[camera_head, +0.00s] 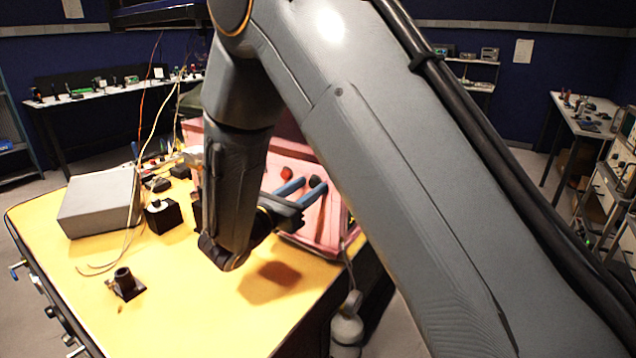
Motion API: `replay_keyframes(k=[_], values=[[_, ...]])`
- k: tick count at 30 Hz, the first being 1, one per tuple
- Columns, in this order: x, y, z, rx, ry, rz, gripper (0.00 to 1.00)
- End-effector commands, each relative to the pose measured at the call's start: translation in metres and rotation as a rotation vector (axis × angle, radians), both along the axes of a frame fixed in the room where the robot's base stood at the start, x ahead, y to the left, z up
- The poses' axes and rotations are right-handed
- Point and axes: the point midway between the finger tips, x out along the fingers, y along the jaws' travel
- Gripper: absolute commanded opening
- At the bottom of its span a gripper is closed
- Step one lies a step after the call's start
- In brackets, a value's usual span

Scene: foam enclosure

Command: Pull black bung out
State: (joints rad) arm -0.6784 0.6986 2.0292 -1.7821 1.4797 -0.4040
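The pink foam enclosure (328,226) stands at the far right end of the yellow table, partly hidden behind my arm. A small black bung (316,182) shows against its pink face, and a red bung (286,173) sits to its left. My gripper (314,184) points at this face with two blue fingers spread apart. The black bung appears between or just behind the fingertips. I cannot tell whether the fingers touch it. My arm hides the left part of the enclosure.
A grey box (98,203) stands on the yellow table (185,305) at the left, with a black block (162,216) beside it. A black holder (124,284) stands nearer. Thin loose cables rise at the back left. The table's front middle is clear. A grey cylinder (347,328) stands below the right edge.

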Motion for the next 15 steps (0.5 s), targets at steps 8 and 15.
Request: replay_keyframes(k=[8,15], values=[[-0.0001,0.0001,0.0,0.0,0.0,0.0,0.09],[-0.0001,0.0001,0.0,0.0,0.0,0.0,0.0]])
